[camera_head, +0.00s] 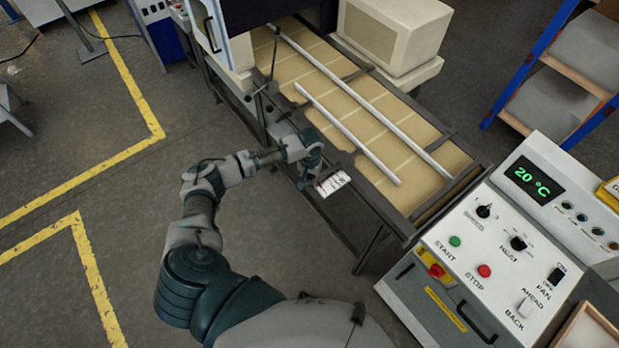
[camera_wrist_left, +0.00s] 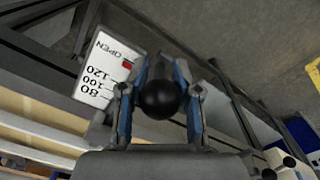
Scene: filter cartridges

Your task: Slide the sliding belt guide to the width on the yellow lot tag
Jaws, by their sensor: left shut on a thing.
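My left gripper (camera_head: 312,168) is at the near side of the conveyor. In the left wrist view my left gripper (camera_wrist_left: 160,110) is shut on a round black knob (camera_wrist_left: 160,98). Beside it is a white scale plate (camera_wrist_left: 100,72) marked OPEN, 120, 100 and 80. A red mark (camera_wrist_left: 127,64) shows at the plate's edge, between OPEN and 120. The plate also shows in the head view (camera_head: 332,183), too small to read. A short pale guide rail (camera_head: 345,133) lies over the belt near the gripper. A longer rail (camera_head: 360,97) runs farther across. My right gripper is out of view.
The tan belt (camera_head: 415,150) carries no cartridges that I can see. A control panel (camera_head: 505,245) reading 20 °C stands at right. A partly cut-off yellow piece (camera_head: 612,187) sits on its right edge, writing unreadable. A beige box (camera_head: 395,35) stands behind the belt.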

